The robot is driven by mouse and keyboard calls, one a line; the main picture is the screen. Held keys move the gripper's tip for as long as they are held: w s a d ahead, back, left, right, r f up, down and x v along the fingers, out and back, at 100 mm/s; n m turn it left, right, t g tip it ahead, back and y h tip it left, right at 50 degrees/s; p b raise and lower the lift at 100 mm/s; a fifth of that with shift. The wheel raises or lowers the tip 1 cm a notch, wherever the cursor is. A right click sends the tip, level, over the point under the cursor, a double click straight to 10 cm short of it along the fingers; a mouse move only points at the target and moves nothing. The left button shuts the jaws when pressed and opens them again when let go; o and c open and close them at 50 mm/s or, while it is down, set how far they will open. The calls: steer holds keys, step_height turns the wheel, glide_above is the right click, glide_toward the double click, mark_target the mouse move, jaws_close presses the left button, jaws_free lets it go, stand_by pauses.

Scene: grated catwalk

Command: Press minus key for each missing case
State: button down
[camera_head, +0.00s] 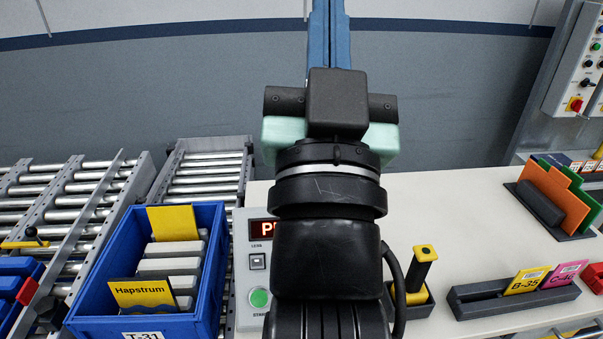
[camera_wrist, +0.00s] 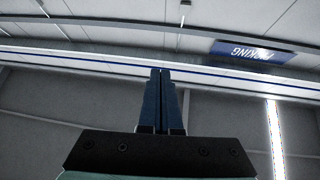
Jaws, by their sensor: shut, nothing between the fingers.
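My gripper (camera_head: 329,35) is raised in front of the grey wall, its blue fingers together with nothing between them. The shut fingers also show in the wrist view (camera_wrist: 160,100), pointing up at the ceiling. A grey control box (camera_head: 247,305) stands on the counter, partly hidden behind my arm. Its red display (camera_head: 264,229) shows "P" and part of a further letter. A white key (camera_head: 257,261) and a green start button (camera_head: 260,298) show below it. No minus key can be made out. A blue crate (camera_head: 214,262) labelled T-31 holds several pale cases (camera_head: 172,266) and a yellow Hapstrum card (camera_head: 143,293).
Roller conveyors (camera_head: 207,169) lie behind and left of the crate. A yellow-black handled tool (camera_head: 424,262) stands in a holder right of my arm. A card rack (camera_head: 477,301) and orange and green dividers (camera_head: 556,196) are further right. The counter (camera_head: 450,205) between is clear.

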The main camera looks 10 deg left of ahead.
mark_target(257, 262)
steer(key=w+a+f+m+g+y+p, duration=0.1)
steer(key=w+a+f+g, duration=0.2)
steer(key=f, duration=0.6)
steer(key=w+a+f+g+y+p, duration=0.1)
steer(key=w+a+f+y, duration=0.2)
steer(key=f, duration=0.5)
steer(key=s+a+f+m+g+p, duration=0.1)
steer(key=s+a+f+m+g, duration=0.1)
steer(key=f, duration=0.8)
steer(key=s+a+f+m+g+h, duration=0.1)
steer(key=s+a+f+g, duration=0.1)
steer(key=f, duration=0.9)
steer(key=shift+s+a+f+m+p, duration=0.3)
steer(key=shift+s+a+m+p, duration=0.05)
steer(key=shift+s+m, duration=0.1)
steer(key=w+f+b, duration=0.2)
steer(key=w+a+f+b, duration=0.1)
steer(key=w+f+b, duration=0.1)
steer(key=f+b, duration=0.1)
steer(key=shift+w+a+f, duration=0.1)
steer(key=shift+w+a, duration=0.05)
steer(key=shift+w, duration=0.2)
steer(key=shift+w+a+f+b, duration=0.2)
steer(key=shift+w+f+b, duration=0.3)
steer(key=shift+w+b, duration=0.2)
